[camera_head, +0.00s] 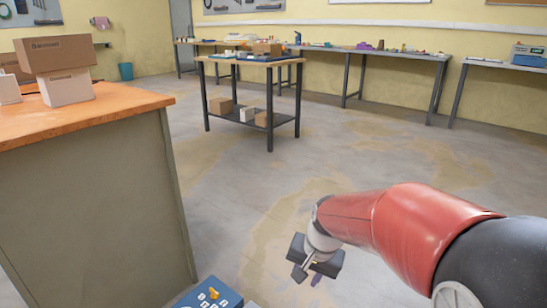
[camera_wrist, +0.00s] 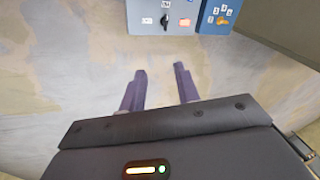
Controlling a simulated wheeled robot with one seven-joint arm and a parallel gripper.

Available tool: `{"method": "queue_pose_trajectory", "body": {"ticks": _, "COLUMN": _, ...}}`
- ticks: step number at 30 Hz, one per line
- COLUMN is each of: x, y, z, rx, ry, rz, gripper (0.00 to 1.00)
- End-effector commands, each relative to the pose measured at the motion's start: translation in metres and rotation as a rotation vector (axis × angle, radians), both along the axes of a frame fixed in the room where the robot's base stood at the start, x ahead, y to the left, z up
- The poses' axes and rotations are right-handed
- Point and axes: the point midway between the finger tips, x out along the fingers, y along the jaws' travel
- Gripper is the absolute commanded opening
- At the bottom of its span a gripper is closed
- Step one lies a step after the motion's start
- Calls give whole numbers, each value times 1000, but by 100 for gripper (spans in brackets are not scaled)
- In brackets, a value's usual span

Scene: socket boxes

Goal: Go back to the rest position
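My gripper (camera_head: 309,277) hangs over the grey floor in the head view, at the end of my red and black arm. In the wrist view its two purple fingers (camera_wrist: 160,78) stand apart with bare floor between them, so it is open and empty.
A wooden-topped cabinet (camera_head: 95,115) with cartons (camera_head: 58,55) stands at the left. A table (camera_head: 240,58) with a lower shelf stands mid-room, and long benches (camera_head: 375,53) line the back wall. The floor (camera_head: 340,150) between is clear.

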Motion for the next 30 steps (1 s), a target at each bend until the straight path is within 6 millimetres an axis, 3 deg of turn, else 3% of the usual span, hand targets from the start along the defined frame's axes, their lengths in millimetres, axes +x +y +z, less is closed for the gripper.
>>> {"method": "queue_pose_trajectory", "body": {"ticks": 1, "x": -15, "y": -10, "z": 24, "rx": -2, "ry": -39, "rz": 24, "gripper": 32}}
{"method": "queue_pose_trajectory", "body": {"ticks": 6, "x": -70, "y": -37, "z": 74, "rx": -54, "ry": -147, "rz": 130, "gripper": 32}}
{"method": "queue_pose_trajectory", "body": {"ticks": 10, "x": -113, "y": -55, "z": 99, "rx": -123, "ry": -224, "rz": 201, "gripper": 32}}
{"method": "queue_pose_trajectory", "body": {"ticks": 15, "x": -157, "y": -71, "z": 114, "rx": -218, "ry": -291, "rz": 265, "gripper": 32}}
{"method": "queue_pose_trajectory", "body": {"ticks": 21, "x": -178, "y": -79, "z": 116, "rx": -276, "ry": -319, "rz": 297, "gripper": 32}}
{"method": "queue_pose_trajectory", "body": {"ticks": 30, "x": -179, "y": -79, "z": 116, "rx": -278, "ry": -320, "rz": 298, "gripper": 32}}
